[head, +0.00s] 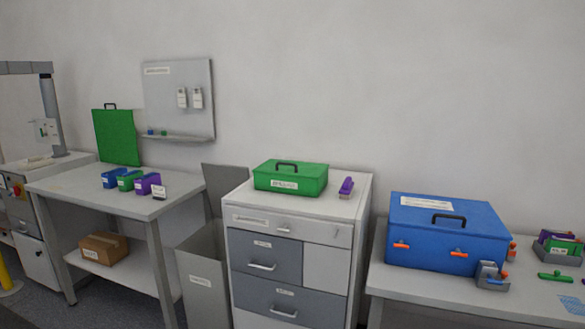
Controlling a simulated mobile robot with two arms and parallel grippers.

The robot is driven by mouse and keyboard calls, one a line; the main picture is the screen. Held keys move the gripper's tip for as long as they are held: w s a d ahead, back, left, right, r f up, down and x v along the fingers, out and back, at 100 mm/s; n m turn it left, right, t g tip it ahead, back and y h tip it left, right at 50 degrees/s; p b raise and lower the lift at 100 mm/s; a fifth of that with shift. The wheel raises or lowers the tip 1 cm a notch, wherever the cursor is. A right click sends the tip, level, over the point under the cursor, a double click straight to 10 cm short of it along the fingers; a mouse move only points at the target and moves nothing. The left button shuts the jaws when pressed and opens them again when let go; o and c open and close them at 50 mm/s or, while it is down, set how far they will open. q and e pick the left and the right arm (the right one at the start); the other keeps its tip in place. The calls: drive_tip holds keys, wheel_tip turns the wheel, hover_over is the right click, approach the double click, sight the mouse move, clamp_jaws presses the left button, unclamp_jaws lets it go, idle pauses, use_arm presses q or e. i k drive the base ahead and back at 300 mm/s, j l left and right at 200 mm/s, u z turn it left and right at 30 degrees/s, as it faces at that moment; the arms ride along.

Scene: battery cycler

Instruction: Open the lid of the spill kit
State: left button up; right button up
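I cannot read which box is labelled as the spill kit. A green box (303,179) with a dark handle on top and a white label on its front sits on the drawer cabinet; its lid looks shut. A larger blue box (440,262) with a dark handle, a white label on top and orange latches on its front stands on the right table; its lid is shut. A green panel (116,137) with a dark handle stands upright at the back of the left table. Neither of my grippers is in view.
The drawer cabinet (290,208) stands mid-picture, with a purple tool (346,187) on top. Left of it is an open grey bin (201,283). Small bins (130,180) sit on the left table. Small holders (491,277) stand at the blue box's front right on the right table (420,293).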

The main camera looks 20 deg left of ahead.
sight(305, 170)
drive_tip(key=i+u, duration=0.2)
drive_tip(key=i, duration=0.25)
drive_tip(key=i+l+u, duration=0.15)
drive_tip(key=i, duration=0.3)
